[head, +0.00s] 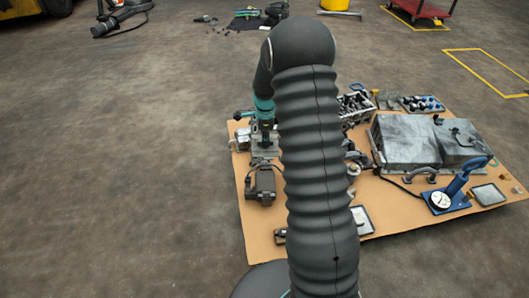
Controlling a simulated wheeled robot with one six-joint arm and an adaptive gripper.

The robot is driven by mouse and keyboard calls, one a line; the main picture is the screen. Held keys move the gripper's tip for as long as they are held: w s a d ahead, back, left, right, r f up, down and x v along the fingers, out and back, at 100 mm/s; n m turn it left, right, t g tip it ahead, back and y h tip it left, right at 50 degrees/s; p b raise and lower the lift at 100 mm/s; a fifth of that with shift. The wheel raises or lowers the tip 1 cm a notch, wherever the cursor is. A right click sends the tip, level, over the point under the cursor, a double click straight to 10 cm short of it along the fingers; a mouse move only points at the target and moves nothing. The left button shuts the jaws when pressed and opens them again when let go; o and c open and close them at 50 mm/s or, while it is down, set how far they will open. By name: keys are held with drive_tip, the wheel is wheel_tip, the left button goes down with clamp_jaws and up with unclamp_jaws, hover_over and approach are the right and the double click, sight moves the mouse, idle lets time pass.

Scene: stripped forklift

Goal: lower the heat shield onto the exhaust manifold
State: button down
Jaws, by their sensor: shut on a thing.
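My gripper (265,139) shows small and dark below the teal wrist, left of my black ribbed arm, over the left part of the brown board. It is shut on what looks like the heat shield (262,151), a grey metal piece directly below it. Its right side is hidden behind my arm. I cannot clearly pick out the exhaust manifold, and I cannot tell whether the shield touches anything beneath it.
The brown board (249,221) lies on the grey floor. It carries a dark part (262,185) at left, a large grey metal box (405,142) and a blue hand press (455,188) at right. A red cart (420,9) stands far back.

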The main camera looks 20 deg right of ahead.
drive_tip(key=shift+a+f+b, duration=0.25)
drive_tip(key=shift+f+b, duration=0.15)
drive_tip(key=shift+f, duration=0.5)
drive_tip(key=shift+s+f+b, duration=0.15)
drive_tip(key=shift+f+b, duration=0.05)
drive_tip(key=shift+b, duration=0.1)
drive_tip(key=b, duration=0.8)
approach(266, 180)
drive_tip(key=shift+f+b, duration=1)
drive_tip(key=shift+b, duration=0.8)
drive_tip(key=shift+a+f, duration=0.1)
drive_tip(key=shift+f, duration=0.1)
drive_tip(key=shift+f+b, duration=0.8)
drive_tip(key=shift+f, duration=1.1)
drive_tip(key=c, duration=1.1)
unclamp_jaws()
